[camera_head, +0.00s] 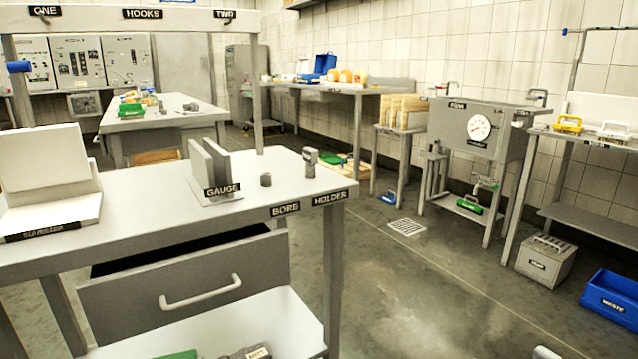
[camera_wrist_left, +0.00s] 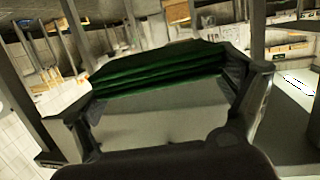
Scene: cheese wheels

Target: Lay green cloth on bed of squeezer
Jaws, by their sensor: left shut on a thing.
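My left gripper (camera_wrist_left: 165,85) shows in the left wrist view, shut on the folded dark green cloth (camera_wrist_left: 155,72), which spans between its fingers. The left gripper is not in the head view. The squeezer (camera_head: 45,160) stands on the near table at the left of the head view. Its upper plate is tilted up, and its pale bed (camera_head: 62,214) lies flat, apparently bare, with a label on the front edge. My right gripper is in neither view.
The near table (camera_head: 255,225) also bears a gauge (camera_head: 205,168), a small bore piece (camera_head: 265,179) and a holder (camera_head: 310,162). Its drawer (camera_head: 190,290) is partly open. A blue crate (camera_head: 610,298) and a grey box (camera_head: 546,260) stand on the floor at right.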

